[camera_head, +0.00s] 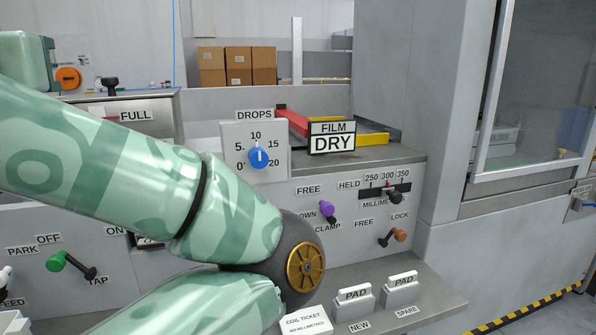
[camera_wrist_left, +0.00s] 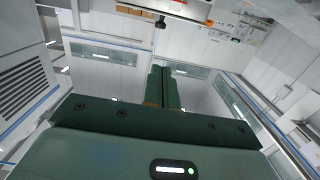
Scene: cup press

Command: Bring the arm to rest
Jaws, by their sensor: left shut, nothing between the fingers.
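My left arm (camera_head: 130,170) comes in from the left of the head view and bends at a dark joint with a yellow hub in front of the machine. My left gripper is outside the head view. In the left wrist view the left gripper (camera_wrist_left: 164,72) has its dark green fingers together, with nothing seen between them. It points at open room, with walls and ceiling panels behind. My right gripper is in neither view.
The bent arm covers part of the front panel, close to the purple-knobbed clamp lever (camera_head: 327,209), a coil ticket (camera_head: 305,321) and two pad blocks (camera_head: 353,299). A dial (camera_head: 258,158) and DRY sign (camera_head: 332,140) stand above.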

